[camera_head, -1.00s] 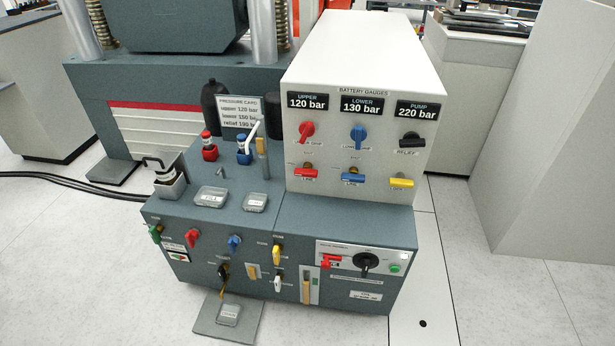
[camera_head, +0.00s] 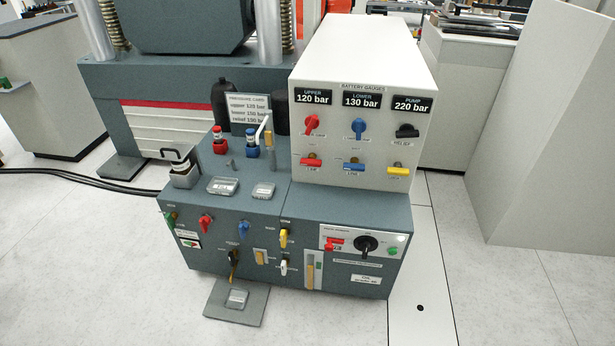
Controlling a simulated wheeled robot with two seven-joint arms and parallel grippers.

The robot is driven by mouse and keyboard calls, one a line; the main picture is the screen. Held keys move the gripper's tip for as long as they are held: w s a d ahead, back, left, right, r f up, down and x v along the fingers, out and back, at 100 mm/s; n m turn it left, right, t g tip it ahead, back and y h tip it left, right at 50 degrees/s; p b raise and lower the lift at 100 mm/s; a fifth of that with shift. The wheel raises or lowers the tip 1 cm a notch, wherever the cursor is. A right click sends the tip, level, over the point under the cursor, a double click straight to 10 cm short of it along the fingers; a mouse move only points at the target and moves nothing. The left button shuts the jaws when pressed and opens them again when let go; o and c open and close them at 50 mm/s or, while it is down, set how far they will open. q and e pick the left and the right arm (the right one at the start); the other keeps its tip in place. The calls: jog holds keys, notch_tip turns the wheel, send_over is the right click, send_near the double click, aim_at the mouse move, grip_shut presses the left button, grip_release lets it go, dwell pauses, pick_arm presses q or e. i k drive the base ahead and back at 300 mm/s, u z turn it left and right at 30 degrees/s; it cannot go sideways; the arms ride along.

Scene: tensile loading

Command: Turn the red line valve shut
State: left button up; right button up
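The red line valve (camera_head: 311,162) is a red bar handle, lying roughly level, on the lower left of the white gauge panel (camera_head: 340,183). A small label sits under it. The red round-headed knob (camera_head: 312,124) is above it, below the upper display (camera_head: 313,98) reading 120 bar. The blue line valve (camera_head: 347,167) and a yellow bar valve (camera_head: 398,171) are in the same row to its right, also roughly level. Neither of my grippers is in view, and nothing covers the red valve.
The grey console (camera_head: 285,200) carries more levers on its front, including a red one (camera_head: 206,223) and a black rotary knob (camera_head: 367,245). A blue fitting (camera_head: 252,146) with a white lever stands left of the gauge box. A foot plate (camera_head: 245,307) lies in front. Floor around is clear.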

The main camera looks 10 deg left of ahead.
aim_at(310, 160)
jog(key=u, duration=0.85)
jog(key=i, duration=1.1)
jog(key=u, duration=0.2)
